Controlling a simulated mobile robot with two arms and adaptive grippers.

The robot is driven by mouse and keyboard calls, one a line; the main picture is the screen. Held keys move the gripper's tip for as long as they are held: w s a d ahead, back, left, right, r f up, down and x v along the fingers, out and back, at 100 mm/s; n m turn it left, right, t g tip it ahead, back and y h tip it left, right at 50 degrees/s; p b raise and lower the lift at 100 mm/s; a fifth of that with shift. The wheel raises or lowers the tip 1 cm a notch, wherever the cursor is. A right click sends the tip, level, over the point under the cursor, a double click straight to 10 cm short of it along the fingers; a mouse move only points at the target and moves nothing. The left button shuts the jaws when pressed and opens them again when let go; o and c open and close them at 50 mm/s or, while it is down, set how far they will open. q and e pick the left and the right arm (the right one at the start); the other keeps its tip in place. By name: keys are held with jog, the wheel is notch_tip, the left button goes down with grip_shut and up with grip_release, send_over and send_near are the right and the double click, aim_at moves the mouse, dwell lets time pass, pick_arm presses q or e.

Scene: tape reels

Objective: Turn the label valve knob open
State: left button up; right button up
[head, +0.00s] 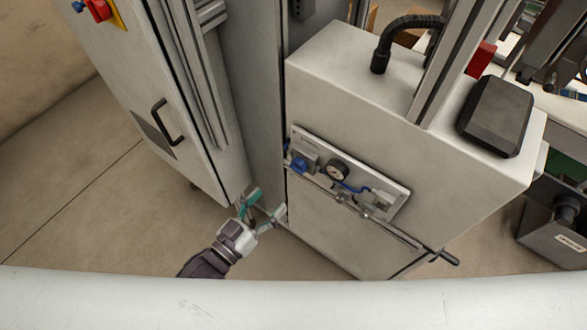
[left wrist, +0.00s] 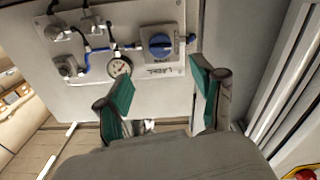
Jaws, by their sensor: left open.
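The label valve knob is a blue round knob (left wrist: 160,44) on a grey square body at one end of a white pneumatic panel (left wrist: 150,88). A handwritten-looking label shows beside the knob in the left wrist view. In the head view the knob (head: 299,165) sits at the left end of the panel (head: 395,207). My left gripper (head: 264,203) is open and empty, below and left of the knob and apart from it. In the left wrist view its teal-padded fingers (left wrist: 160,95) are spread, with the knob beyond them. My right gripper is not in view.
A pressure gauge (head: 337,170) and blue tubing sit beside the knob. A rail with a dark-ended handle (head: 450,257) runs along the machine front below the panel. A grey cabinet (head: 150,95) with a black handle (head: 167,121) stands at left. The floor between is clear.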

aim_at(295, 171)
pick_arm(q)
jog(key=p+x, duration=0.1)
jog(key=x, duration=0.9)
jog(key=shift+w+d, duration=0.15)
jog(key=shift+w, duration=0.1)
jog(key=c, duration=1.1)
jog(key=shift+c, duration=0.2)
